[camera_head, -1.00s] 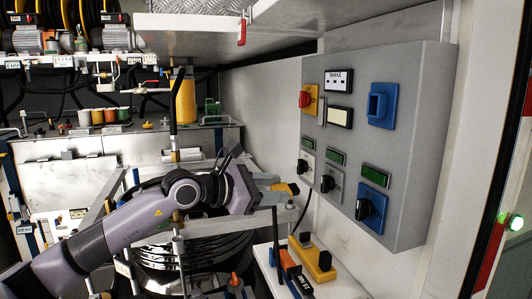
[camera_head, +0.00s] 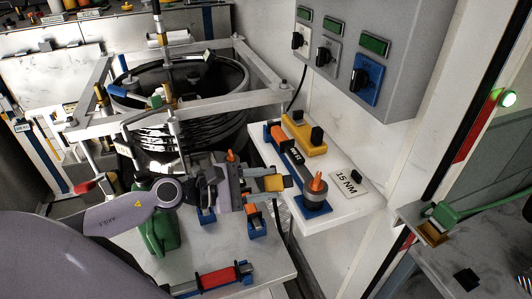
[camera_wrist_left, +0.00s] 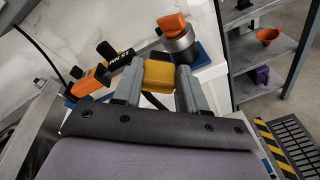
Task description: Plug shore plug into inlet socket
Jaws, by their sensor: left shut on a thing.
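My left gripper (camera_head: 264,184) reaches in from the left over the near part of the bench, beside the white shelf. It is shut on a yellow block with a dark end (camera_head: 274,183), which looks like the shore plug. In the left wrist view the yellow block (camera_wrist_left: 158,75) sits between the two grey fingers of the left gripper (camera_wrist_left: 158,88). The inlet socket is not in view now; only the lower part of the grey panel (camera_head: 400,70) shows, with black knobs and green windows. My right gripper is not in view.
The white shelf (camera_head: 345,212) holds an orange-handled tool (camera_head: 284,146), a yellow block with black knobs (camera_head: 303,134) and an orange-topped cylinder on a blue base (camera_head: 315,194). A black tank (camera_head: 180,90) in a metal frame stands behind. A grey shelf (camera_head: 440,260) is at right.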

